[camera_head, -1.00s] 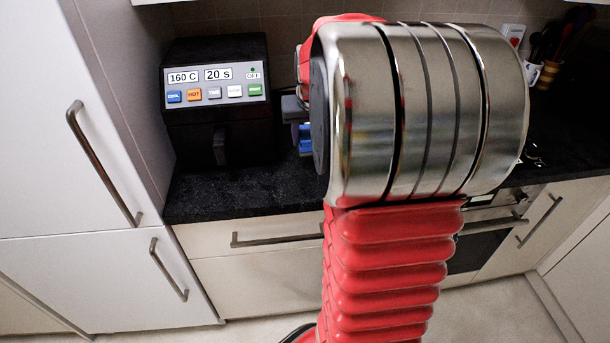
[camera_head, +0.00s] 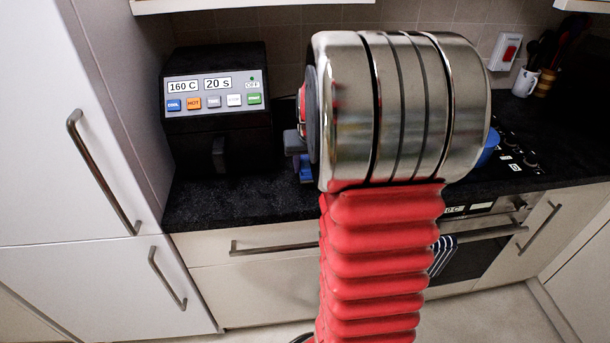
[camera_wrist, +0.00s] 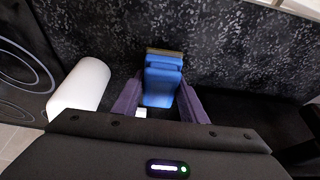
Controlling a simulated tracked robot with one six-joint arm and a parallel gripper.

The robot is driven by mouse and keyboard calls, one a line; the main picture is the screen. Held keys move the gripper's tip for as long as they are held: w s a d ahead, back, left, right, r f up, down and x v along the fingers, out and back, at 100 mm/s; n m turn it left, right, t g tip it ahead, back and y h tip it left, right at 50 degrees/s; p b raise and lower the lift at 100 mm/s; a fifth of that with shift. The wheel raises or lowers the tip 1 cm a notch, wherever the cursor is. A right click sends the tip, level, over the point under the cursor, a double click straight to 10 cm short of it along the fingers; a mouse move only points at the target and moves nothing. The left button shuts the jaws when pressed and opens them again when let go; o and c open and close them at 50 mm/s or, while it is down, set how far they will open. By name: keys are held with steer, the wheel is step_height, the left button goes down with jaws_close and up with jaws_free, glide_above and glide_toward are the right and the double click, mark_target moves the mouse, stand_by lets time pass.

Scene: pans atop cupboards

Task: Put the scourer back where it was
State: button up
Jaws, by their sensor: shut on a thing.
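The scourer is a blue block (camera_wrist: 162,72) with a thin olive-brown edge at its far end in the wrist view. My gripper (camera_wrist: 159,88) is shut on it, with one dark purple finger along each side. In the head view the scourer shows as a small blue patch (camera_head: 306,173) low beside my grey gripper (camera_head: 296,142), just left of my steel wrist. It is over or on the dark worktop; I cannot tell whether it touches. My arm hides much of the worktop behind it.
A black appliance (camera_head: 218,140) with a button panel stands left of my gripper on the dark worktop (camera_head: 240,198). A white roll (camera_wrist: 80,88) lies left of the scourer, near the hob (camera_wrist: 22,72). A blue round thing (camera_head: 489,148) is partly hidden behind my wrist.

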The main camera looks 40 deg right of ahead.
mark_target(308, 174)
steer(key=shift+f, duration=1.6)
steer(key=o, duration=1.2)
steer(key=shift+f, duration=0.1)
steer(key=v, duration=1.2)
steer(key=shift+s, duration=0.1)
steer(key=shift+a, duration=0.1)
